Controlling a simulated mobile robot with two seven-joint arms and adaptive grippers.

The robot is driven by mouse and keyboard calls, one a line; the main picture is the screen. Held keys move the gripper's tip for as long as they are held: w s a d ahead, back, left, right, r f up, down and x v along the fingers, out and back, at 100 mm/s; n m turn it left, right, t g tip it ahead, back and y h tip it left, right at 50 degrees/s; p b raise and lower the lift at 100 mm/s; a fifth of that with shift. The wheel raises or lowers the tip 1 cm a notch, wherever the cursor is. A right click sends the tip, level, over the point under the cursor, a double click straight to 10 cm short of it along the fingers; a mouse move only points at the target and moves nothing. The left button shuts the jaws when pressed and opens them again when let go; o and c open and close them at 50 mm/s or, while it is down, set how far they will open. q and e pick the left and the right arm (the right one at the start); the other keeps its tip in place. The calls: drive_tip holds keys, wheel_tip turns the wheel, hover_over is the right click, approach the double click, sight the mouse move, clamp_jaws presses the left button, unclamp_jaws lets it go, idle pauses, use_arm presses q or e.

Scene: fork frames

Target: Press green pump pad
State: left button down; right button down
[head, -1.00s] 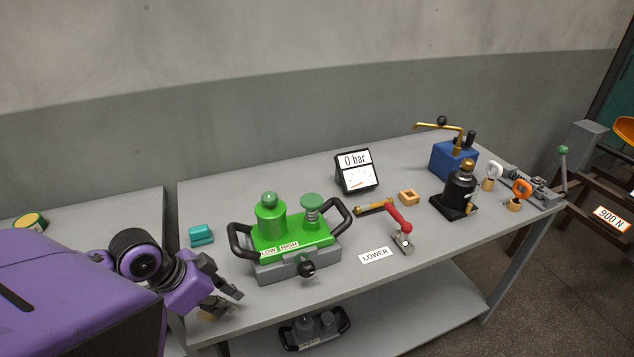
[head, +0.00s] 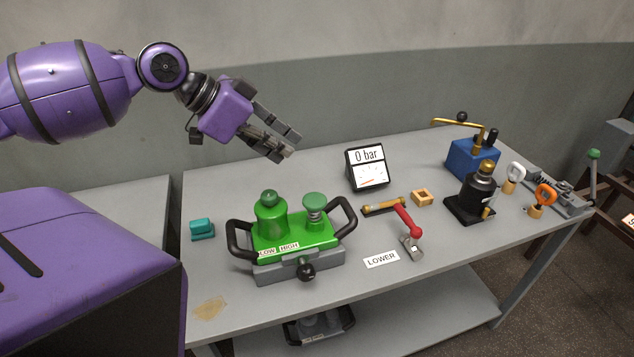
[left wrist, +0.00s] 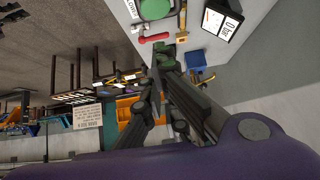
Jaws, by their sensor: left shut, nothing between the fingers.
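The green pump (head: 292,232) stands on the grey bench, with black side handles and a black front knob. A rounded green cap (head: 268,198) tops its left cylinder. A flat green pad (head: 315,201) sits on a spring at its right. LOW and HIGH labels are on the front. My left gripper (head: 285,149) is shut and empty, in the air above and behind the pump, apart from it. In the left wrist view my left gripper (left wrist: 160,68) points past a round green part (left wrist: 156,8) at the top edge. My right gripper is not in view.
A gauge reading 0 bar (head: 367,167) stands behind, right of the pump. A red-handled lever (head: 407,222), LOWER label (head: 381,259), wooden block (head: 422,196), black jack (head: 474,198) and blue pump box (head: 472,158) lie further right. A teal block (head: 202,229) is at left.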

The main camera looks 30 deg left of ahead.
sight(317, 200)
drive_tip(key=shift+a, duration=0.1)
